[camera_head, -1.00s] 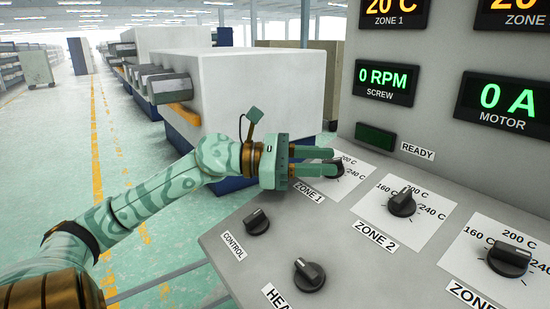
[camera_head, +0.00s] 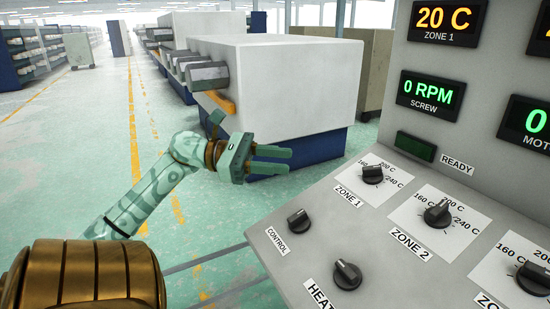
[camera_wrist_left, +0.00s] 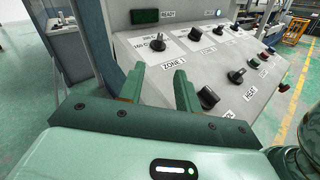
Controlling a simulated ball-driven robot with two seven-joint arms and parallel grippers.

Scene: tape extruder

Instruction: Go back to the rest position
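My left gripper (camera_head: 272,160) is left of the control panel (camera_head: 283,225) in the head view, apart from it and empty. Its two fingers are spread with a gap between them, which also shows in the left wrist view (camera_wrist_left: 160,82). The Zone 1 knob (camera_head: 372,174) stands on its white dial card to the right of the fingertips. It also shows in the left wrist view (camera_wrist_left: 158,42). My right gripper is in neither view.
On the panel are the Zone 2 knob (camera_head: 437,214), the control knob (camera_head: 299,220) and the heat knob (camera_head: 346,274). A big white machine (camera_head: 285,85) stands behind the gripper. Open green floor (camera_head: 85,160) lies to the left.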

